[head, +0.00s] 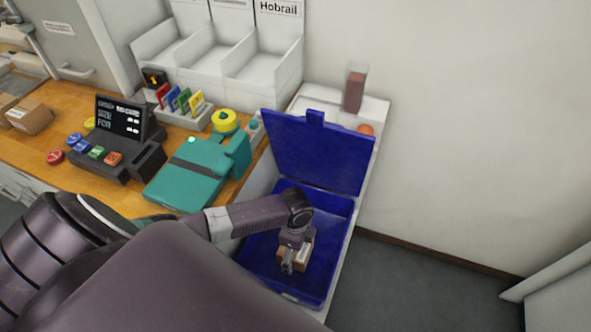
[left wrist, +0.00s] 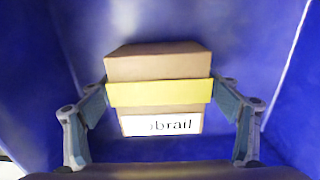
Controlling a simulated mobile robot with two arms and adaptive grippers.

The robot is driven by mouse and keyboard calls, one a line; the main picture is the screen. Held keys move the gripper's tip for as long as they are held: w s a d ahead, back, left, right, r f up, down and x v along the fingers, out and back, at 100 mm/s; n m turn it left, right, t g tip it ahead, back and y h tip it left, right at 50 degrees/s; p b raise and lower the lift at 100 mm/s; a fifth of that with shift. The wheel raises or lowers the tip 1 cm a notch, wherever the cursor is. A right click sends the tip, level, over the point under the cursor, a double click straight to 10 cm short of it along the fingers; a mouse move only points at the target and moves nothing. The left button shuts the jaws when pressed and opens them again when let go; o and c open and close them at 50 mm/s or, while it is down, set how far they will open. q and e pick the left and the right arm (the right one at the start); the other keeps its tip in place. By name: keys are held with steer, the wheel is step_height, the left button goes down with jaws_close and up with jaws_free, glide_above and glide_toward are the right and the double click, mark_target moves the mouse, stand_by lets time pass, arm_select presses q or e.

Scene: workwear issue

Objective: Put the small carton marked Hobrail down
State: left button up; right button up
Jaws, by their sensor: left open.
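The small brown carton (left wrist: 158,67) stands inside an open blue bin (head: 343,222). It has a yellow band and a white label, of which "brail" can be read in the left wrist view. In the head view the carton (head: 304,254) is partly hidden by my left gripper (head: 291,258). In the left wrist view my left gripper (left wrist: 161,92) is open, with one finger on each side of the carton, close to its sides. I cannot tell whether the fingers touch it. My right gripper is not in view.
The bin's blue lid (head: 318,152) stands open at the back. A teal device (head: 188,175) and a dark terminal (head: 120,140) are on the wooden counter to the left. A white divided rack (head: 262,68) with a Hobrail sign (head: 278,8) stands behind. Floor is clear at right.

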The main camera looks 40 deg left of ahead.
arm_select(q)
step_height(320, 180, up, 12)
steer(key=shift+r, duration=0.15)
stand_by(0.4)
stand_by(0.4)
